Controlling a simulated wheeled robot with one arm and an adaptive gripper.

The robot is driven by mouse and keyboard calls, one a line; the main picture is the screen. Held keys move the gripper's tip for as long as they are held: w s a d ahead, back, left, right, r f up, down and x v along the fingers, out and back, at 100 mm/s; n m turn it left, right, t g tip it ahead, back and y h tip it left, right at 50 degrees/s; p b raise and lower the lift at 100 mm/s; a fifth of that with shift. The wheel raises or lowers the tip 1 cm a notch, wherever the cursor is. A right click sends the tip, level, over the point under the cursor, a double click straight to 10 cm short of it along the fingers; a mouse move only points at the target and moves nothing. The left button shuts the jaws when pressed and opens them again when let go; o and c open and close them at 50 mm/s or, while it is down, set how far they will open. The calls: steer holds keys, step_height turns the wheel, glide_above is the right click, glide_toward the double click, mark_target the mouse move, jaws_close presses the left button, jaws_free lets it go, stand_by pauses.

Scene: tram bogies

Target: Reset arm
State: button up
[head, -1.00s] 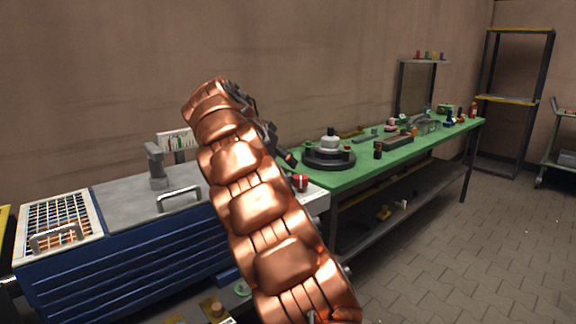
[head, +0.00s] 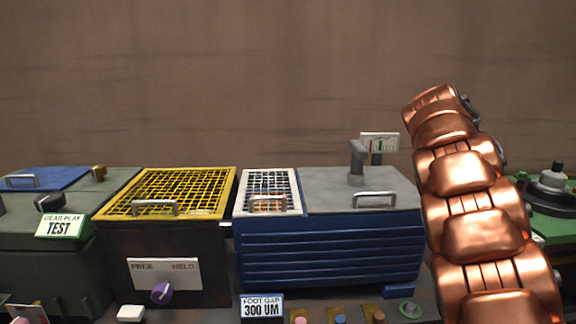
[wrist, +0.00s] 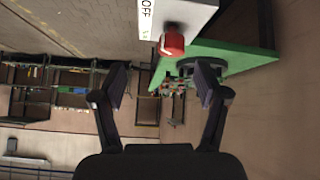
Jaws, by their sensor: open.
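My copper-coloured arm stands raised at the right of the head view, its upper end bent away toward the wall. My gripper (wrist: 158,90) is in the wrist view, its two dark fingers wide apart with nothing between them. In the head view the gripper is mostly hidden behind the arm. Beyond the fingers, the wrist view shows a red knob (wrist: 172,42) on a white box marked OFF (wrist: 185,15) and a green bench top (wrist: 235,62). The fingers appear apart from all of these.
A blue ribbed cabinet (head: 330,250) with a grey lid stands left of my arm. Beside it are a box with a yellow grid (head: 228,185), a purple knob (head: 161,291), and a dark green unit labelled GEAR PLAY TEST (head: 60,226). The wall above is bare.

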steer(key=s+a+f+n+g+y, duration=0.1)
steer(key=s+a+f+n+y, duration=0.3)
steer(key=s+a+f, duration=0.6)
steer(key=s+a+f+n+g+y, duration=0.15)
steer(key=s+a+f+n, duration=0.45)
steer(key=s+a, duration=0.65)
steer(key=s+a+f+n+y, duration=0.3)
steer(key=s+a+f+n, duration=0.35)
steer(key=s+a, duration=0.55)
step_height(320, 180, up, 24)
steer(key=s+d+p, duration=0.1)
steer(key=p, duration=2.2)
steer(key=shift+s+d+f, duration=0.15)
steer(key=shift+s+d, duration=0.15)
steer(key=shift+s, duration=0.05)
steer(key=shift+m+t, duration=0.25)
steer(key=shift+c, duration=0.4)
